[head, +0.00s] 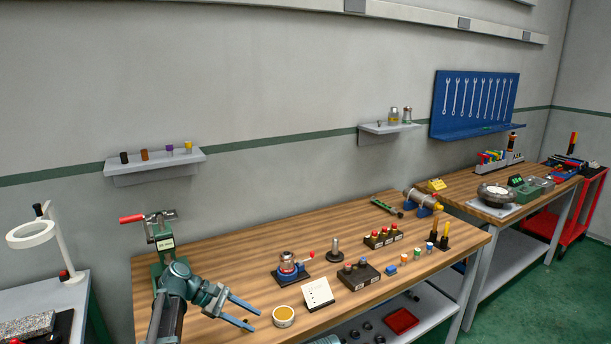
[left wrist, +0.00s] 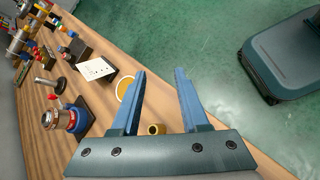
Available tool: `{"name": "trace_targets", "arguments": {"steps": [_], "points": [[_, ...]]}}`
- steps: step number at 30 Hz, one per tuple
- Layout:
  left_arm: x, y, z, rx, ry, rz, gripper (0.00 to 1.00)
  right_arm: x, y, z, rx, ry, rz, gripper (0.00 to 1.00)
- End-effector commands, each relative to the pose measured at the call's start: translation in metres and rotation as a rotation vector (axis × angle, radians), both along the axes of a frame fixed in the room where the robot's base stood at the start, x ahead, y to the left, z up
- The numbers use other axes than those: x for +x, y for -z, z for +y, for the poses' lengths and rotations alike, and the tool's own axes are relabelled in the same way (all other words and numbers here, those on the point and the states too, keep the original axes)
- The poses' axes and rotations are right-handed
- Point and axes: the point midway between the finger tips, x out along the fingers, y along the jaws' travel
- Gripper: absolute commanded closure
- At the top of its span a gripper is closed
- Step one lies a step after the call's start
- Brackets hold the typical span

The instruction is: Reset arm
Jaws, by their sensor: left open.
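My left gripper (head: 246,313) is open and empty, above the front left part of the wooden workbench (head: 220,258). In the left wrist view my left gripper (left wrist: 164,98) has its two blue fingers spread apart, with a small brass-coloured piece (left wrist: 157,129) visible between them below. A round yellow-topped tin (head: 284,316) stands just right of the fingers in the head view. My right gripper is not in view.
A lamp (head: 50,240) stands at far left. The bench's back middle is clear.

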Motion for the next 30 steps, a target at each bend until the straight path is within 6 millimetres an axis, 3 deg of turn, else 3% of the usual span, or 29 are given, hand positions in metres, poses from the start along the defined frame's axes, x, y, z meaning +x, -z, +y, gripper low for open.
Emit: {"name": "trace_targets", "arguments": {"steps": [1, 4, 7, 12, 15, 19, 30], "points": [[-0.036, 0.015, -0.034, 0.091, 0.112, -0.05, 0.55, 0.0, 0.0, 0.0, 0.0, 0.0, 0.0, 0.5], [-0.084, 0.043, -0.071, 0.272, 0.346, -0.163, 0.55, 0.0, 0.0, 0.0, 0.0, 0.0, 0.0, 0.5], [-0.131, 0.064, -0.093, 0.437, 0.599, -0.273, 0.55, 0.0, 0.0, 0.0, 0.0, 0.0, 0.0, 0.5], [-0.191, 0.083, -0.102, 0.658, 1.005, -0.429, 0.55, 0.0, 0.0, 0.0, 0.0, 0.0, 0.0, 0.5], [-0.212, 0.085, -0.1, 0.747, 1.186, -0.489, 0.55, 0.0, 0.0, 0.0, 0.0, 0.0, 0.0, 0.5], [-0.225, 0.085, -0.097, 0.815, 1.334, -0.531, 0.55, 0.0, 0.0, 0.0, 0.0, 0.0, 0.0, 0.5], [-0.226, 0.085, -0.095, 0.841, 1.392, -0.546, 0.55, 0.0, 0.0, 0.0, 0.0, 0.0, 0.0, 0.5]]}}
